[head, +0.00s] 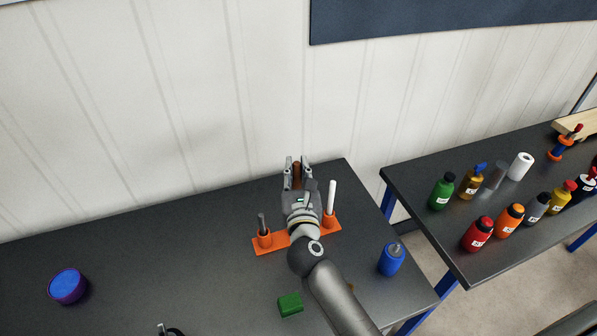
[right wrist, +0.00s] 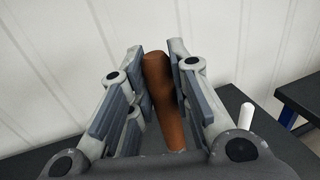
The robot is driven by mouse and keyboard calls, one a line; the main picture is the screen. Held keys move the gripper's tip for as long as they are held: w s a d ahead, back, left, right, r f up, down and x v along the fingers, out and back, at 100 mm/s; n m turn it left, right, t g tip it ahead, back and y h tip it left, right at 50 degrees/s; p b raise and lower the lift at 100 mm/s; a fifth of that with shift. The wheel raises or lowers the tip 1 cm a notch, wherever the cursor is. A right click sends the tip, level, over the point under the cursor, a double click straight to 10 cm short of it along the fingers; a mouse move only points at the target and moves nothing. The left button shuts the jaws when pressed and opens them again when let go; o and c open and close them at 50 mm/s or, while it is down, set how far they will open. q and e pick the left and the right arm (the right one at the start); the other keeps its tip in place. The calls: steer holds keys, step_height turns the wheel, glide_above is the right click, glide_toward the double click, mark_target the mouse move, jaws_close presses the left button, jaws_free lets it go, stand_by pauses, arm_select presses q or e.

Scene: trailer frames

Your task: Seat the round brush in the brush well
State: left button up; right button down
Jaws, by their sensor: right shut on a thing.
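My right gripper (head: 298,172) is shut on a brown, rounded handle, which I take to be the round brush (head: 296,178). In the right wrist view the brush (right wrist: 163,95) stands between the finger pads, leaning slightly; its bristles are not visible. The gripper is over the back of the orange rack (head: 330,227) on the dark table. The rack's middle is hidden by my right arm, and I cannot make out the brush well. A small part, perhaps my left gripper (head: 168,329), shows at the bottom edge.
A blue can (head: 391,259) stands right of my right arm, and a green block (head: 290,305) lies left of it. A blue-purple round tub (head: 68,286) is far left. Several bottles stand on the right table (head: 420,178). The left table's middle is clear; a wall is behind.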

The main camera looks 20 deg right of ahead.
mark_target(297, 187)
step_height(297, 187, down, 6)
steer(key=b, duration=0.5)
steer(key=shift+r+p, duration=0.1)
steer(key=shift+p, duration=0.2)
stand_by(1.7)
steer(key=shift+f+b, duration=3)
steer(key=shift+f, duration=0.35)
steer(key=c, duration=1.3)
jaws_free()
steer(key=shift+r, duration=0.1)
steer(key=shift+o, duration=0.2)
